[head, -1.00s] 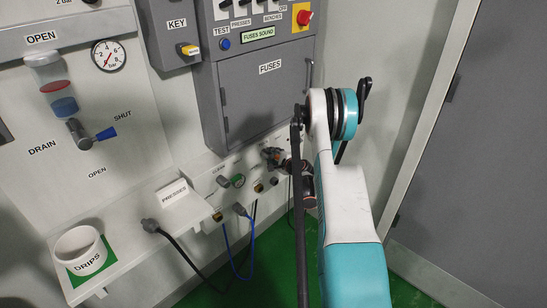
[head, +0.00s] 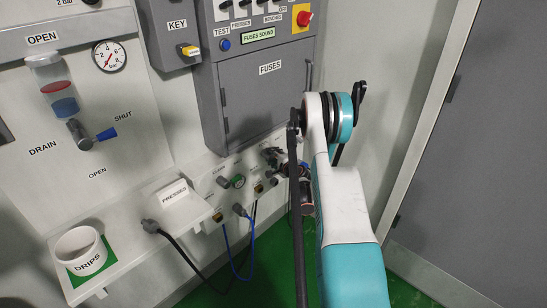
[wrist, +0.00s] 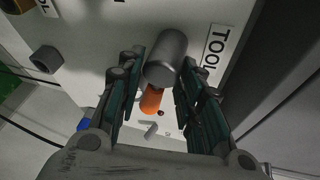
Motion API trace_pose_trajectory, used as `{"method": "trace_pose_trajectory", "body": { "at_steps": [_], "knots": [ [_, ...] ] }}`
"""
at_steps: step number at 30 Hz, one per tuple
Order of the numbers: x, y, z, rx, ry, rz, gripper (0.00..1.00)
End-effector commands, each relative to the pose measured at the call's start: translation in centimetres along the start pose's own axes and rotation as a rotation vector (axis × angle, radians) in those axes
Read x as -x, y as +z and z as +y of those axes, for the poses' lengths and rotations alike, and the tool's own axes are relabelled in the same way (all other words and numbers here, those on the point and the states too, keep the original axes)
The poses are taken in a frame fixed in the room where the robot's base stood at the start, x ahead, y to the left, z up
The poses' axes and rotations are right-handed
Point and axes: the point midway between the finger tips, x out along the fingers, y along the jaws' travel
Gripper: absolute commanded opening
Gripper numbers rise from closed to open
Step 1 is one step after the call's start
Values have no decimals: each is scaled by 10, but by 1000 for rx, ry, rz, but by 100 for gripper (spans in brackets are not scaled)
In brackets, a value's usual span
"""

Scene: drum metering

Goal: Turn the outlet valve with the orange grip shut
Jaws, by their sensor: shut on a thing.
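The outlet valve's orange grip (wrist: 152,99) shows between my fingers in the wrist view, with a grey cylindrical part (wrist: 167,57) beside it. The exact contact is partly hidden by the fingers. In the head view my gripper (head: 270,157) is at the lower panel below the fuse box, partly behind my arm. The orange grip cannot be made out there.
A TOOL label (wrist: 216,46) is close by the right finger. The grey fuse box (head: 264,100) stands above the gripper. A blue cable (head: 228,247) and a black cable (head: 181,248) hang nearby. The drips cup (head: 80,252) stands at the left.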

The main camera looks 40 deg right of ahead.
Motion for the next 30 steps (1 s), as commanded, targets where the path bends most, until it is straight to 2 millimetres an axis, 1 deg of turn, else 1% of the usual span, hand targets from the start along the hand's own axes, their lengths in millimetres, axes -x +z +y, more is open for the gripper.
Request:
{"method": "trace_pose_trajectory", "body": {
  "at_steps": [1, 13, 18, 30],
  "knots": [
    [0, 5, 6, 29, 0, -7, 10],
    [0, 4, 3, 200, -72, 30, 10],
    [0, 4, 2, 229, -83, 37, 10],
    [0, 3, 2, 236, -87, 39, 10]
  ]
}}
